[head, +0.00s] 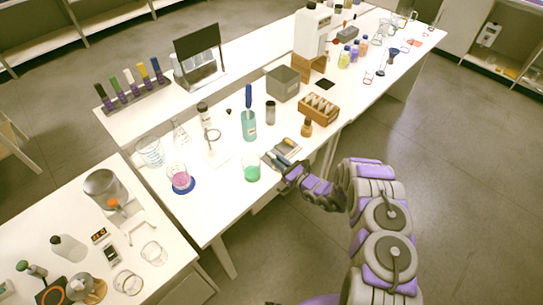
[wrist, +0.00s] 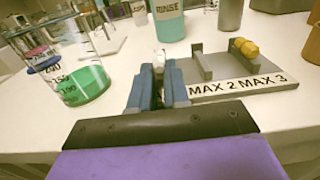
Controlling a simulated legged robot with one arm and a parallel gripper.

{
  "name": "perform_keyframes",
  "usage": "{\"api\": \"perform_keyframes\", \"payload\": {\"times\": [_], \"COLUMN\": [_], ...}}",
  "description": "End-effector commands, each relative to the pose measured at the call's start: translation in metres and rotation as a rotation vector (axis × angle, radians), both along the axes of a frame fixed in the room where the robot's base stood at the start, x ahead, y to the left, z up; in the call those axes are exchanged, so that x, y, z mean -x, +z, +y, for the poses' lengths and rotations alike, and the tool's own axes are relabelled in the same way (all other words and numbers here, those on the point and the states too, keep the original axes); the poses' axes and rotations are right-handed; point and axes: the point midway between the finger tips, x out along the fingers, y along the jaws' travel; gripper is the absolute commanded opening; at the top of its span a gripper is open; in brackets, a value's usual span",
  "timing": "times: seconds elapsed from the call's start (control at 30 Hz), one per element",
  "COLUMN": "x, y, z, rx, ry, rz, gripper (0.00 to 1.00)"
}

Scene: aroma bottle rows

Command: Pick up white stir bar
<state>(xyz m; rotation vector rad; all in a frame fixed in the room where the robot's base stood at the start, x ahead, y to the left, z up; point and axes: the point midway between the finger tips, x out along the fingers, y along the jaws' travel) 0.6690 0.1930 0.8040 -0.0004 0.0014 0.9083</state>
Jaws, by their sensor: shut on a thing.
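The white stir bar (wrist: 160,59) shows as a small white piece between the two blue fingertips in the wrist view. My gripper (wrist: 159,78) is shut on it; the fingers hide most of the bar. In the head view my gripper (head: 281,161) is at the front edge of the white bench, at the grey holder. The grey holder (wrist: 226,72), labelled MAX 2 and MAX 3, lies right beside the fingers. A yellow bar (wrist: 243,47) rests on the holder to the right. I cannot tell whether the white bar still touches the holder.
A beaker of green liquid (wrist: 75,75) stands close left of my fingers. A teal RINSE bottle (wrist: 168,21) and a grey cylinder (wrist: 230,14) stand behind. A wooden rack (head: 319,108) and a brown bottle (head: 306,127) are to the right.

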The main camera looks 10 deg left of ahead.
Motion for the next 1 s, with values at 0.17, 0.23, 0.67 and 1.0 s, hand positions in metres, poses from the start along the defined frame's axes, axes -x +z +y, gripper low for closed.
{"api": "perform_keyframes", "payload": {"times": [0.17,0.23,0.67,1.0], "x": [0.000,0.000,0.001,0.020], "y": [0.000,0.000,0.007,0.038], "z": [0.000,0.000,0.001,-0.005], "rx": [0.000,0.000,0.001,-0.001], "ry": [0.000,0.000,0.002,0.000], "rz": [0.000,0.000,0.001,0.007], "gripper": [0.00,0.00,0.00,0.00]}}
